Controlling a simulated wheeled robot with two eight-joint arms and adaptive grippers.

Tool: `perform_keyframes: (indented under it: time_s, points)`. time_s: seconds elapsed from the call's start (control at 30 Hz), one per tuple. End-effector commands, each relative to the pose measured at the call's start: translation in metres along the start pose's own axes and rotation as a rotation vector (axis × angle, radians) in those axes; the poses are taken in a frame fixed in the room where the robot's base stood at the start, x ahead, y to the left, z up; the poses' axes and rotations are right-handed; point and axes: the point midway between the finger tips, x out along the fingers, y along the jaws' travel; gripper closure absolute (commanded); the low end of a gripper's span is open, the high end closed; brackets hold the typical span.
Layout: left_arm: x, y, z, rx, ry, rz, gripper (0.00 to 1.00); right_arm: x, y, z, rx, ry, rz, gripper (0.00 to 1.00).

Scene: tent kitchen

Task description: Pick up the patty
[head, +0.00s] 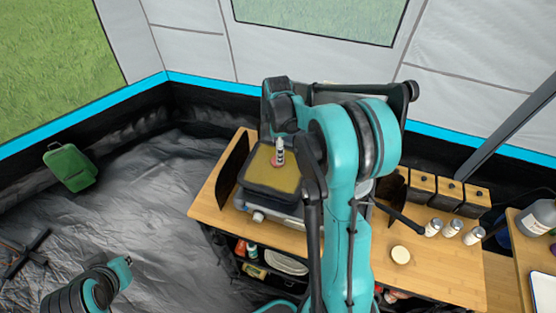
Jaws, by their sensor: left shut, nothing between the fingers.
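The patty (273,165) looks like a small reddish disc on the yellowish top of the dark griddle (253,189). My left gripper (279,154) is shut and points down over the patty, its narrow tips at or just above it. I cannot tell whether they touch. Nothing shows between the fingers. The large teal arm hides part of the table behind and right of the griddle. Another teal arm shows at the bottom left, but no right gripper can be made out.
The griddle stands on a wooden table (213,205). A pale round piece (400,255), several small cans (433,228) and wooden-fronted boxes (448,191) are on the right. Shelves below hold bottles and dishes. A green container (70,166) is on the floor at left.

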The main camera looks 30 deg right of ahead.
Motion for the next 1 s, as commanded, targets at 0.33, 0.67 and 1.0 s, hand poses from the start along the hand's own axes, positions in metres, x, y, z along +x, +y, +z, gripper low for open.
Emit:
perform_keyframes:
  time_s: [0.33, 0.67, 1.0]
  points:
    - [0.007, 0.000, 0.005, 0.000, 0.000, 0.000, 1.00, 0.050, 0.004, 0.001, 0.002, 0.000, 0.001, 0.28]
    - [0.007, 0.000, 0.005, 0.000, 0.000, 0.000, 1.00, 0.056, 0.004, 0.001, 0.002, 0.000, 0.002, 0.31]
    - [0.007, 0.000, 0.005, 0.000, 0.000, 0.000, 1.00, 0.055, 0.004, 0.001, 0.002, 0.000, 0.002, 0.80]
